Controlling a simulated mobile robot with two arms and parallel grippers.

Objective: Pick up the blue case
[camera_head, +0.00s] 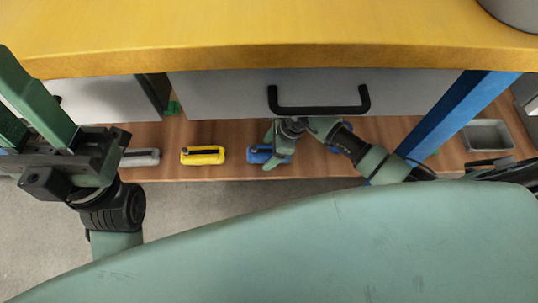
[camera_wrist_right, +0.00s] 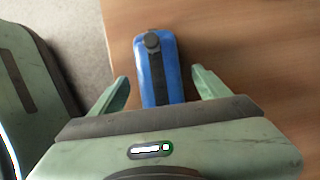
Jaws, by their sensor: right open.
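The blue case (camera_head: 256,155) lies on the wooden lower shelf, partly hidden by my right gripper (camera_head: 272,150) in the head view. In the right wrist view the blue case (camera_wrist_right: 172,67) has a dark stripe along its top and a round dark knob at its far end. My right gripper (camera_wrist_right: 160,77) is open, with one finger on each side of the case and gaps showing on both sides. Its near end is hidden by the gripper body. My left gripper (camera_head: 22,108) is at the far left, with its fingers apart and nothing seen between them.
A yellow case (camera_head: 203,155) and a grey case (camera_head: 140,157) lie left on the shelf (camera_head: 215,174). Another blue item (camera_head: 335,149) shows behind my right arm. A drawer with a black handle (camera_head: 318,109) and the yellow tabletop (camera_head: 270,35) overhang. A blue post (camera_head: 455,112) stands right.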

